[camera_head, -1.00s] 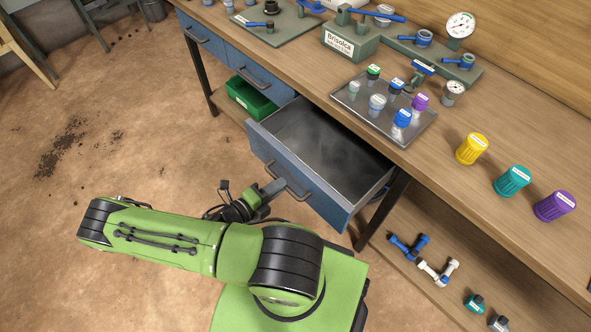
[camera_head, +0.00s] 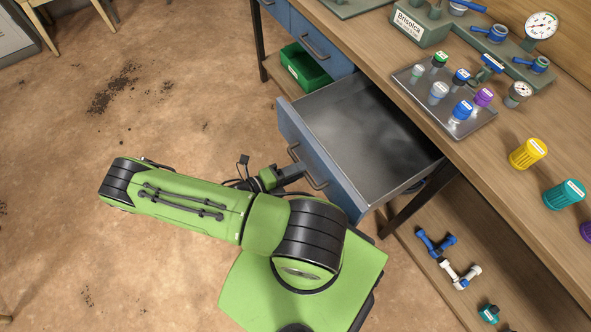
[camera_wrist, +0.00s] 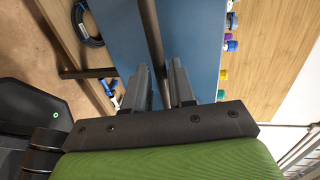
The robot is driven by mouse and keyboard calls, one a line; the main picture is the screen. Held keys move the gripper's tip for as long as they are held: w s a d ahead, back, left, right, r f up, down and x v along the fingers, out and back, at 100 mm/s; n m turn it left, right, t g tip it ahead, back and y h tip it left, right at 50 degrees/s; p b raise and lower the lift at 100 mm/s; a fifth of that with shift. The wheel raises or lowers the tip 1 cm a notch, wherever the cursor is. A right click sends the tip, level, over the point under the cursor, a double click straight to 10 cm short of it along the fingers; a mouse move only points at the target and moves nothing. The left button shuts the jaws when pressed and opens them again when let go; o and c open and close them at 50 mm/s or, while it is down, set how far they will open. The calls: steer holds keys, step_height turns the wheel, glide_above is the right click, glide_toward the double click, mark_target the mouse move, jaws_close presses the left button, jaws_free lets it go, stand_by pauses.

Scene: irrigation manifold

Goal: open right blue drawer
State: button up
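The right blue drawer (camera_head: 320,160) is pulled well out of the workbench. Its grey metal inside (camera_head: 365,135) shows and looks empty. A dark bar handle (camera_head: 306,168) is on its blue front. My gripper (camera_head: 294,172) is at this handle, reaching it from the front. In the wrist view the handle (camera_wrist: 150,30) runs between the two fingers of my gripper (camera_wrist: 161,82), with the blue front (camera_wrist: 192,35) beyond. The fingers look closed around the bar; exact contact is hard to see.
A second blue drawer (camera_head: 325,48) to the left is shut, above a green bin (camera_head: 305,66). A tray (camera_head: 473,128) with several capped bottles stands on the bench above the open drawer. Pipe fittings (camera_head: 436,243) lie on the lower shelf.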

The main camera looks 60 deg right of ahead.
steer(key=shift+o, duration=1.2)
steer(key=p+v, duration=0.1)
steer(key=v, duration=1.4)
steer(key=shift+w+a, duration=0.25)
steer(key=shift+a, duration=0.1)
steer(key=shift+r, duration=0.1)
